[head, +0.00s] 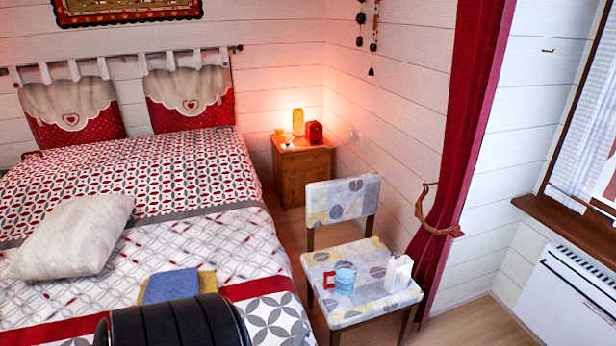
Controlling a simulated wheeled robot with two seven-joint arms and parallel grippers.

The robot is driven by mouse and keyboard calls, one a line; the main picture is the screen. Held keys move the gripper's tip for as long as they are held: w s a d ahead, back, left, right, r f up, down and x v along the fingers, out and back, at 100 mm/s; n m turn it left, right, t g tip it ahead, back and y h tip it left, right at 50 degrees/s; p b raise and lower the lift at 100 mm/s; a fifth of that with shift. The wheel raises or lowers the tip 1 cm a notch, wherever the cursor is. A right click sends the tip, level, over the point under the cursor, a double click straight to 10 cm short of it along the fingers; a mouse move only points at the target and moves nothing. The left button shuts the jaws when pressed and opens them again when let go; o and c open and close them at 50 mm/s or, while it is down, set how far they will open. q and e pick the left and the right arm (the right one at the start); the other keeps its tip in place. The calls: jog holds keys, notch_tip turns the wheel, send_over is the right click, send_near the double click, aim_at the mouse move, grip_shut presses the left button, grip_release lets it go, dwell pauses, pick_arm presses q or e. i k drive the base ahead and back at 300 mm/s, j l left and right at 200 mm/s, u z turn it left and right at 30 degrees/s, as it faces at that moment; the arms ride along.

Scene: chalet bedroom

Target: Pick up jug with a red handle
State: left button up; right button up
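A light blue jug (345,277) with a red handle (329,281) stands upright on the seat of a patterned chair (352,317). The handle is on its left side and clear of other things. A white box-like object (397,273) stands on the same seat, just right of the jug, with a small gap between them. Neither of my grippers is in view.
The bed (110,268) fills the left, with a white pillow (74,236) and folded blue cloth (172,285) on it. A wooden nightstand (301,172) stands behind the chair. A red curtain (462,150) and white heater (570,290) are right. Floor shows between bed and chair.

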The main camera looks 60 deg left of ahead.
aim_at(345, 273)
jog(key=j+u, duration=0.15)
jog(key=u, duration=1.4)
jog(key=i+l, duration=0.05)
